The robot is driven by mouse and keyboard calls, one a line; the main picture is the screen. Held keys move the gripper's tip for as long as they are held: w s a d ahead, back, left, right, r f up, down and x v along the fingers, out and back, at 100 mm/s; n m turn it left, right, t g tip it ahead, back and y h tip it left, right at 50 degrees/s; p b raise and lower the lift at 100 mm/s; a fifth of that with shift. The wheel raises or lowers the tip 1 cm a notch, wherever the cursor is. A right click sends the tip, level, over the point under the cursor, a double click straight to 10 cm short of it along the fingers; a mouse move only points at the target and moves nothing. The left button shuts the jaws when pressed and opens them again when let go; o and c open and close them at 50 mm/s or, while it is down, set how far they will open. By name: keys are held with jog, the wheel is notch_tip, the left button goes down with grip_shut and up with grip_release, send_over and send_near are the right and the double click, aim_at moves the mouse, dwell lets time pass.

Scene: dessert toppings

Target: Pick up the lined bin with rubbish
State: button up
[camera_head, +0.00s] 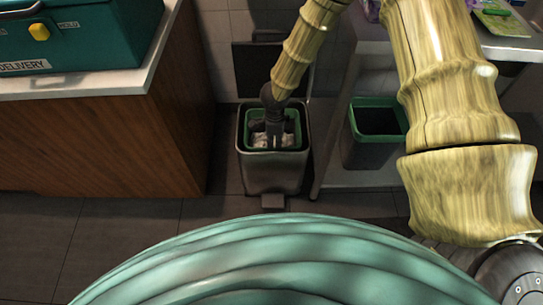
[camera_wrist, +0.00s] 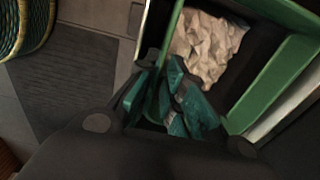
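A metal pedal bin (camera_head: 272,172) stands on the floor in the head view, with its dark lid (camera_head: 250,72) raised behind it. A green inner liner bin (camera_head: 298,118) sits inside it and holds pale crumpled rubbish (camera_head: 260,140). My gripper (camera_head: 274,138) points down into the bin's opening. My gripper (camera_wrist: 155,72) is at the liner's near-left wall.
A second dark bin with a green rim (camera_head: 377,103) stands under a metal shelf table (camera_head: 345,45) to the right. A wooden counter (camera_head: 110,130) with a teal delivery box (camera_head: 95,40) is to the left. Tiled floor (camera_head: 120,235) in front is clear.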

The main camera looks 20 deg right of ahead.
aim_at(273, 149)
jog(key=shift+w+a+f+b, duration=0.1)
jog(key=shift+a+f+b, duration=0.05)
jog(key=shift+f+b, duration=1.25)
jog(key=shift+a+f+b, duration=0.1)
jog(key=shift+f+b, duration=1.05)
jog(key=shift+b, duration=0.45)
jog(key=shift+c, duration=0.3)
grip_shut()
jog(key=shift+r, duration=0.2)
